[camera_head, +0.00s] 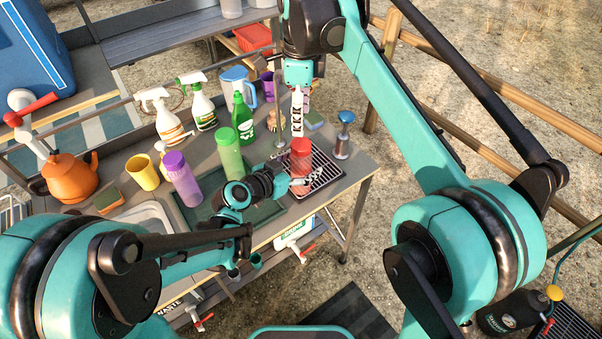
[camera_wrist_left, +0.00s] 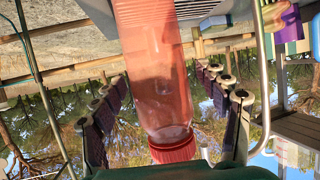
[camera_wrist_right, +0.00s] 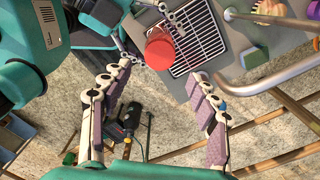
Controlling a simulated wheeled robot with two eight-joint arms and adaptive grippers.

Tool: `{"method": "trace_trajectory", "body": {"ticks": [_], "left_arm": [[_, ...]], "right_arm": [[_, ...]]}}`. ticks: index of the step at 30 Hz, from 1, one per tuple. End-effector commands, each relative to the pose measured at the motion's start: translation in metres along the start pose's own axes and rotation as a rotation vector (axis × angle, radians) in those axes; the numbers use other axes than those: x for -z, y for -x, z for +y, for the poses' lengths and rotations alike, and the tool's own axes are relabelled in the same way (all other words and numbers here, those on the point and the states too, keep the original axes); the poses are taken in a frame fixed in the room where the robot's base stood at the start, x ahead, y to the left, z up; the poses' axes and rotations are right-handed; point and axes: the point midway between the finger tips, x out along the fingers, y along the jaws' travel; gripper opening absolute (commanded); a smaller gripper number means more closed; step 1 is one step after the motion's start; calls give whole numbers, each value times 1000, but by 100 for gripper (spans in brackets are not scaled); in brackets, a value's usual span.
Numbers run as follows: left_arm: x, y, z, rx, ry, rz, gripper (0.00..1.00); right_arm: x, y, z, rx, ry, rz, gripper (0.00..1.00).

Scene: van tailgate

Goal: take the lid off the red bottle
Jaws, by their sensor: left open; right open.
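The red bottle (camera_head: 301,176) stands upright on a dark drain rack at the counter's right end, its red lid (camera_head: 301,146) on top. My left gripper (camera_head: 303,183) is open low at the bottle. In the left wrist view, upside down, the clear red bottle (camera_wrist_left: 160,75) fills the space between the spread fingers, with gaps at both sides, and its lid (camera_wrist_left: 172,150) is at the bottom. My right gripper (camera_head: 298,112) is open and points down above the lid. The right wrist view shows the round lid (camera_wrist_right: 160,50) from above, beyond the spread fingertips.
A green bottle (camera_head: 229,152), a purple bottle (camera_head: 182,180) and spray bottles stand left of the red one. A blue-topped dispenser (camera_head: 343,135) stands close to its right. The rack (camera_wrist_right: 205,40) lies under the bottle, near the counter edge.

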Motion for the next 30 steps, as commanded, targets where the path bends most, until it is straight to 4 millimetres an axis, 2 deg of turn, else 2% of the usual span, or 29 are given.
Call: {"method": "trace_trajectory", "body": {"ticks": [1,9,17,30], "left_arm": [[0,0,0,0,0,0,71],[0,0,0,0,0,0,0],[0,0,0,0,0,0,0],[0,0,0,0,0,0,0]], "right_arm": [[0,0,0,0,0,0,60],[0,0,0,0,0,0,60],[1,-6,-2,-7,0,-5,60],[1,-69,-2,-7,0,-5,60]]}}
